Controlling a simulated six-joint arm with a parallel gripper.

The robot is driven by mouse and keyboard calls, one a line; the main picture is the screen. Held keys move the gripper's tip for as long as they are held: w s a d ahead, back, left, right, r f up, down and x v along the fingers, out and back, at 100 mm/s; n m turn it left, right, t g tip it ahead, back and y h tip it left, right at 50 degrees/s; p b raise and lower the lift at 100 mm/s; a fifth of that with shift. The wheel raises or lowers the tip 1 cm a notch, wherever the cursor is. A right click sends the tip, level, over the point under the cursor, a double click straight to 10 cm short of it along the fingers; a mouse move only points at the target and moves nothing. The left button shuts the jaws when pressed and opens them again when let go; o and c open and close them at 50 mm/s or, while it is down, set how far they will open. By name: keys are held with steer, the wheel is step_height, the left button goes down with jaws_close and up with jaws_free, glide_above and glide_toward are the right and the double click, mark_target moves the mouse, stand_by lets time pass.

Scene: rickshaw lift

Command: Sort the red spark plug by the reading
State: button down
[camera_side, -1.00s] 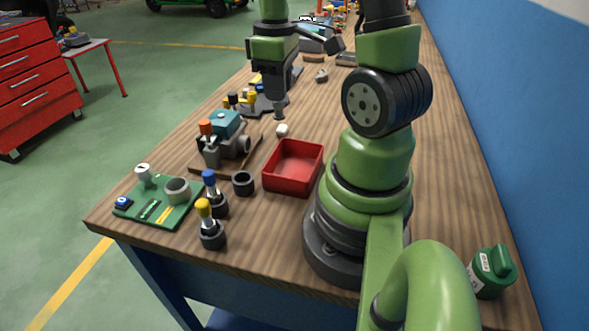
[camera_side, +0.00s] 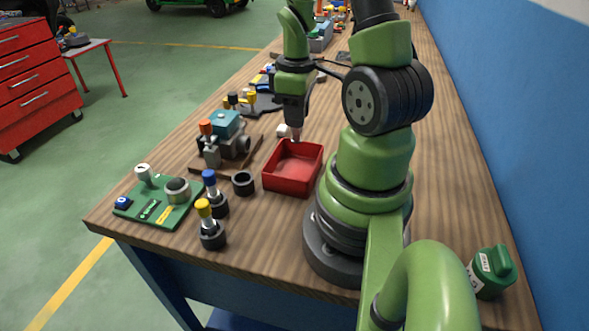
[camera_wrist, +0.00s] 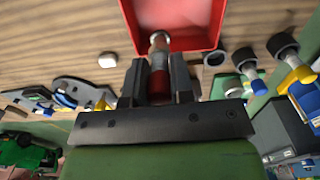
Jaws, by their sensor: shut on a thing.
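My gripper (camera_side: 293,124) is shut on the red spark plug, over the far edge of the red tray (camera_side: 291,182). In the wrist view my gripper (camera_wrist: 158,82) has its dark fingers on either side of the red spark plug (camera_wrist: 159,52), whose metal end points toward the tray (camera_wrist: 196,42). The tray's visible floor looks empty. A green board (camera_side: 177,216) with a grey ring, a white-topped knob and a small blue part lies at the front left. Any reading on it is too small to make out.
Blue-topped (camera_side: 209,178) and yellow-topped (camera_side: 204,207) parts stand in dark holders left of the tray, near a black ring (camera_side: 243,183). A teal-topped machine (camera_side: 225,123) stands behind them. A green canister (camera_side: 492,271) is at the right edge.

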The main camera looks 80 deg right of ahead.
steer(key=c, duration=0.9)
jaws_free()
step_height(320, 180, up, 10)
steer(key=a+r+m+t+y, duration=0.1)
steer(key=a+r+m+t, duration=0.1)
steer(key=a, duration=0.7)
steer(key=a+r+m+t+y, duration=0.1)
steer(key=a+r+m+t, duration=0.1)
steer(key=a+r+t, duration=0.3)
steer(key=a+r, duration=0.2)
steer(key=a, duration=0.2)
steer(key=shift+a, duration=0.3)
